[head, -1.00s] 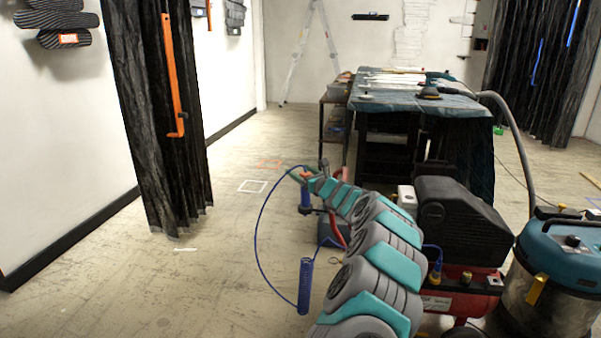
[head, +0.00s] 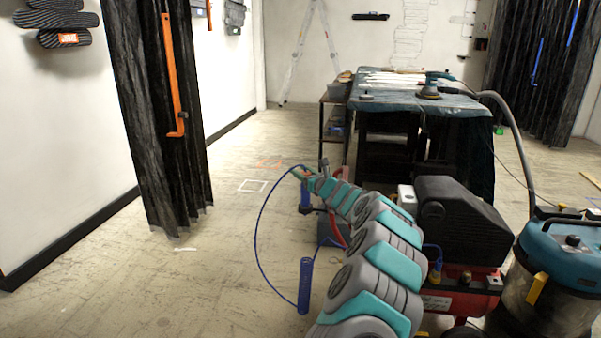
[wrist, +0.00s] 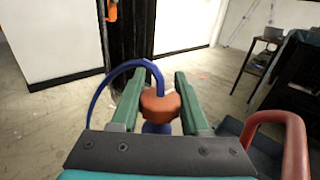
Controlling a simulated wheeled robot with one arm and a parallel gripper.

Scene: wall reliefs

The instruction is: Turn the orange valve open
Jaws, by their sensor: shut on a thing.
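The orange valve (wrist: 160,104) sits between the two green fingers of my gripper (wrist: 158,100) in the wrist view. The fingers are shut on it, one on each side. A blue hose (wrist: 128,66) arches over and behind the valve, and a blue part shows just below it. In the head view my gripper (head: 304,174) is at the end of my teal and grey arm, left of the compressor. The valve is mostly hidden there by the fingers.
A red and black compressor (head: 455,225) stands right of my arm, with its red handle (wrist: 275,125) close to my gripper. A blue vacuum (head: 565,255) stands farther right. A covered worktable (head: 420,105) is behind. The floor to the left is clear up to a black curtain (head: 160,120).

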